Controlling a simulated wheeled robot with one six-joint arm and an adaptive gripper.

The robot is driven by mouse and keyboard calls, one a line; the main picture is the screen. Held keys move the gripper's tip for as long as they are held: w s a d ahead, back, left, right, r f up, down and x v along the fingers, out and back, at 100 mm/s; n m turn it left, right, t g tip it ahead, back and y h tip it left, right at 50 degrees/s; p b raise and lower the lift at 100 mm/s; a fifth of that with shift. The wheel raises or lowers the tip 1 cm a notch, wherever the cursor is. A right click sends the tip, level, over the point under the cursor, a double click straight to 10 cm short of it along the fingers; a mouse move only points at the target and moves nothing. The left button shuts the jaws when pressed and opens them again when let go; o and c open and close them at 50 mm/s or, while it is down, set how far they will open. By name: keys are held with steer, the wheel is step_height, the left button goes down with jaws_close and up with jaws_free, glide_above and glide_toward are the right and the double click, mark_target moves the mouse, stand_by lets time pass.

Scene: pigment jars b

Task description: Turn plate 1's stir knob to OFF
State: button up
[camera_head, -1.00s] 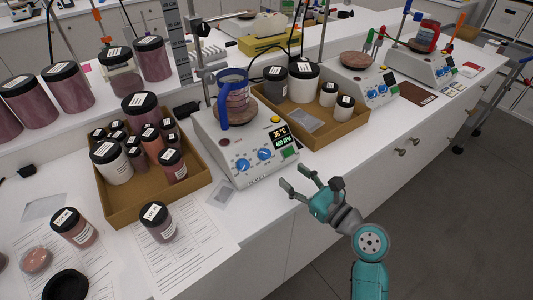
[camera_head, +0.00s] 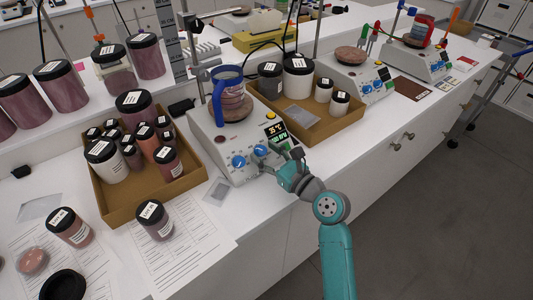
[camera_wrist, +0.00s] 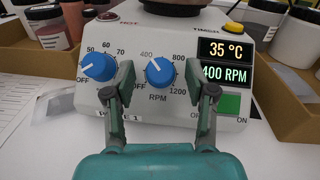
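Plate 1 (camera_head: 210,152), a white hotplate stirrer, has two blue knobs on its front. In the wrist view, the right one is the stir knob (camera_wrist: 160,73), marked RPM, with its pointer toward 400. The left blue knob (camera_wrist: 98,67) has a temperature scale. The display (camera_wrist: 224,62) reads 35 °C and 400 RPM. My gripper (camera_wrist: 160,78) is open, with one finger on each side of the stir knob and small gaps showing. In the head view my gripper (camera_head: 271,158) is at the plate's front and partly covers the stir knob.
A blue-handled beaker (camera_head: 231,92) stands on plate 1's top. A jar tray (camera_head: 120,214) is left of the plate, and another tray (camera_head: 330,138) with jars is right. A green switch (camera_wrist: 229,103) sits right of the stir knob. Papers (camera_head: 185,250) lie front left.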

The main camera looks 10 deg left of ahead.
jaws_close()
steer(key=shift+n, duration=0.3)
steer(key=n+g, duration=0.1)
steer(key=n+g+y, duration=0.1)
steer(key=n, duration=0.1)
steer(key=n+g, duration=0.1)
steer(key=shift+w+d+r+n+g+y, duration=0.2)
steer(key=shift+w+n+g+y, duration=0.1)
steer(key=shift+n+y, duration=0.1)
steer(key=n+g, duration=0.4)
steer(key=n, duration=0.1)
steer(key=shift+w+n, duration=0.15)
steer(key=shift+n, duration=0.25)
steer(key=n+g, duration=0.1)
steer(key=n, duration=0.1)
steer(key=n+g+h, duration=0.1)
steer(key=n+g, duration=0.1)
steer(key=n, duration=0.1)
steer(key=shift+w+r+g, duration=0.2)
steer(key=shift+g, duration=0.1)
steer(key=shift+a+n+g+h, duration=0.1)
steer(key=shift+n+g+h, duration=0.95)
steer(key=shift+n, duration=0.75)
